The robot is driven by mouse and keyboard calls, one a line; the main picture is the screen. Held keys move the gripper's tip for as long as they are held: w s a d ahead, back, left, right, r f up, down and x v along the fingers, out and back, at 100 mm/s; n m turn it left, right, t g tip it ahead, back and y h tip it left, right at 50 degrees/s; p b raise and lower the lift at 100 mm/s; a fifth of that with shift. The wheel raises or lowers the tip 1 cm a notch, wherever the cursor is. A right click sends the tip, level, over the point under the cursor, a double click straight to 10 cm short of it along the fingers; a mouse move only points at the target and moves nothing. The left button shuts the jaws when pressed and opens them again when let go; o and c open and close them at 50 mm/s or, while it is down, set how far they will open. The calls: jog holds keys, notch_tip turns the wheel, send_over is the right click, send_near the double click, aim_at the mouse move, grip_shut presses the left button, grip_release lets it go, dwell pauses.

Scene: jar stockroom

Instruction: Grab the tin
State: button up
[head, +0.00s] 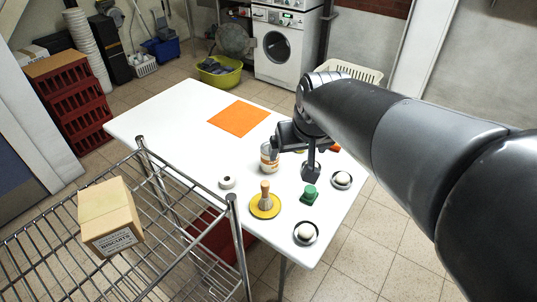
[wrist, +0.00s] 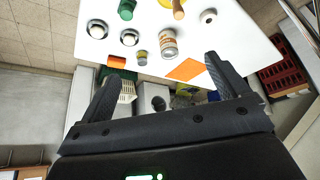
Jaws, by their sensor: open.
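The tin (head: 269,159), a cylinder with a pale and orange-brown label, stands upright on the white table in the head view. In the wrist view the tin (wrist: 168,44) lies beyond the fingertips, between their directions and nearer the right finger. My gripper (head: 293,156) is over the table just right of the tin in the head view. In the wrist view my gripper (wrist: 161,68) is open with nothing between its fingers. A smaller yellow and grey cylinder (wrist: 141,57) stands beside the tin. I cannot tell whether a finger touches the tin.
A wire rack (head: 150,190) with a carton (head: 110,217) stands at front left.

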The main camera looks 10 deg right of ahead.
jog(key=w+f, duration=0.4)
jog(key=w, duration=0.4)
jog(key=w+f, duration=0.4)
jog(key=w, duration=0.4)
jog(key=shift+n+g+y, duration=0.3)
jog(key=shift+n+g, duration=0.1)
jog(key=shift+n, duration=0.1)
jog(key=w+f, duration=0.4)
jog(key=f, duration=0.1)
jog(key=w+f, duration=0.5)
jog(key=f, duration=0.1)
jog(key=w+a+f, duration=0.1)
jog(key=w+f, duration=0.3)
jog(key=f, duration=0.2)
jog(key=shift+w+a, duration=0.1)
jog(key=shift+w, duration=0.1)
jog(key=shift+x, duration=3)
jog(key=shift+w+d+r, duration=0.1)
jog(key=shift+w+d, duration=0.05)
jog(key=shift+d, duration=0.05)
jog(key=shift+c, duration=0.2)
jog(key=c, duration=1.3)
jog(key=shift+r, duration=0.1)
jog(key=shift+c, duration=0.2)
